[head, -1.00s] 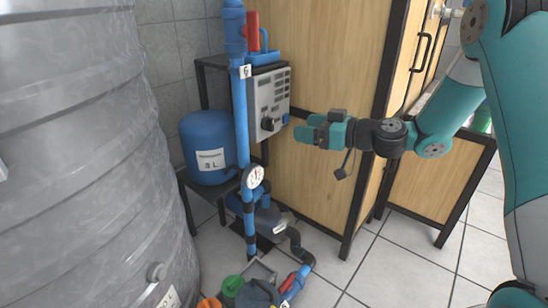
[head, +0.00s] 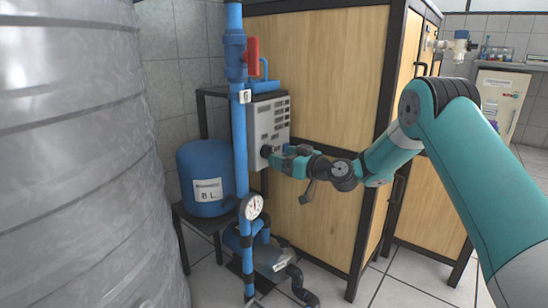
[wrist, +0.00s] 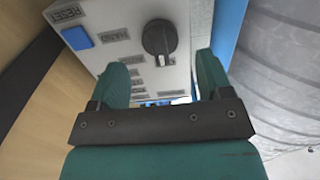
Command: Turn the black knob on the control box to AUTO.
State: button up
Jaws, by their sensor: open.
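The control box (head: 270,112) is a light grey panel mounted beside the blue vertical pipe. In the wrist view its face (wrist: 140,15) appears upside down, with a blue button (wrist: 77,38) by a RESET label. The black knob (wrist: 159,37) has a raised bar pointing roughly up and down in that picture. Small labels around it are too blurred to read surely. In the head view the knob (head: 265,151) is partly hidden by my gripper (head: 277,157). My gripper (wrist: 162,72) is open and empty, its fingers facing the panel with the knob between and just beyond their tips.
A blue pipe (head: 239,130) with a red-handled valve (head: 253,57) runs left of the box. A pressure gauge (head: 253,206) and a blue tank (head: 205,175) stand nearby. A wooden cabinet (head: 330,90) is close behind my arm. A large grey tank (head: 70,150) fills the left.

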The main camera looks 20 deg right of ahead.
aim_at(273, 152)
jog(key=shift+x, duration=2.05)
jog(key=c, duration=0.9)
jog(key=m+p, duration=0.2)
jog(key=m, duration=0.2)
jog(key=shift+r+m+p, duration=0.15)
jog(key=shift+m+p, duration=0.15)
jog(key=shift+p, duration=0.05)
jog(key=m+p, duration=0.3)
jog(key=m, duration=0.2)
jog(key=shift+d, duration=0.1)
